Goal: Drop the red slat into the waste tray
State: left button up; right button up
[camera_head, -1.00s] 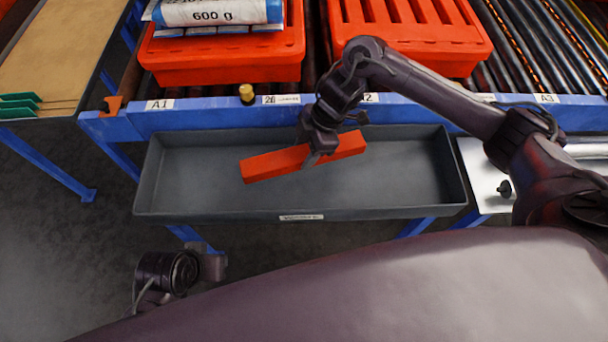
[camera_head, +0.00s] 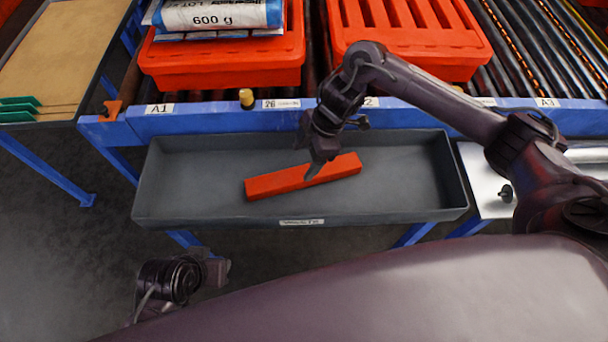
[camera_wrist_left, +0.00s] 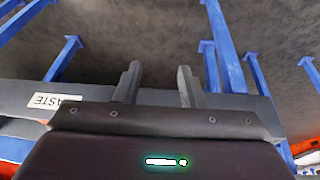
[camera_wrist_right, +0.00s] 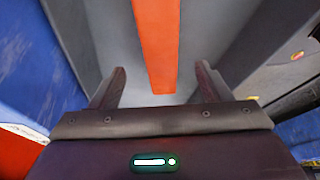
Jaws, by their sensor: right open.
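The red slat (camera_head: 275,183) lies in the grey waste tray (camera_head: 200,218), slightly tilted across its middle. It also shows in the right wrist view (camera_wrist_right: 157,40), running between the finger lines of my right gripper (camera_wrist_right: 158,88). My right gripper (camera_head: 313,172) is open just above the slat in the head view, its fingers apart and not closed on it. My left gripper (camera_wrist_left: 158,80) is open and empty, below and in front of the tray in the head view. The tray's label side shows in the left wrist view (camera_wrist_left: 20,98).
A blue rail (camera_head: 220,118) with labels and a small brass knob (camera_head: 246,98) runs behind the tray. Red crates (camera_head: 225,65) stand on rollers behind it, one bearing white sacks (camera_head: 215,15). A pale metal plate (camera_head: 483,185) is right of the tray.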

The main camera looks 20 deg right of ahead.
pick_arm(q)
jog(key=a, duration=0.1)
jog(key=s+a+g+p, duration=0.1)
jog(key=a+r+y+p, duration=0.1)
jog(key=shift+s+n+g, duration=0.15)
jog(key=shift+n+g, duration=0.15)
pick_arm(e)
jog(key=v, duration=0.7)
jog(key=shift+r, duration=0.3)
jog(key=shift+d, duration=0.1)
